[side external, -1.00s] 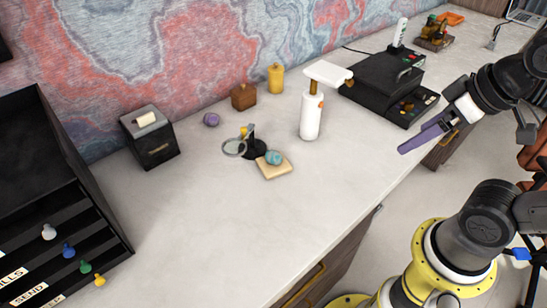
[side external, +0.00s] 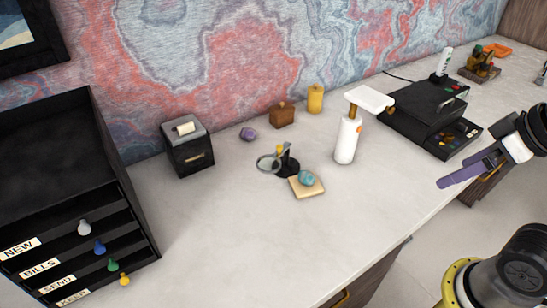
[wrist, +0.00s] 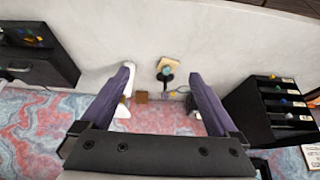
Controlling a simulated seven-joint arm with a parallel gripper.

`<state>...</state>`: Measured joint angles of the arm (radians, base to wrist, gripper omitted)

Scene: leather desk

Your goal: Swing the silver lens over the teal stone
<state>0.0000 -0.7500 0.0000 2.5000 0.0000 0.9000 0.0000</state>
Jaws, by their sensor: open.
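The silver lens (side external: 267,163) is a round ring-framed glass on an arm of a small black stand (side external: 287,161). It points left, away from the teal stone. The teal stone (side external: 306,178) rests on a pale square board (side external: 313,190) just in front of the stand. The lens is beside the stone, not above it. My gripper (side external: 440,184) has purple fingers and is at the right, beyond the desk's front edge, well away from the lens. In the wrist view, the fingers are wide apart and empty, with the stone (wrist: 166,70) and board (wrist: 172,62) seen between them at a distance.
A white bottle-like object (side external: 347,140) with a flat white top stands right of the stone. Behind are a purple lump (side external: 248,134), a brown box (side external: 283,116) and a yellow cylinder (side external: 315,98). A black sorter (side external: 80,190) stands left. The front desk surface is clear.

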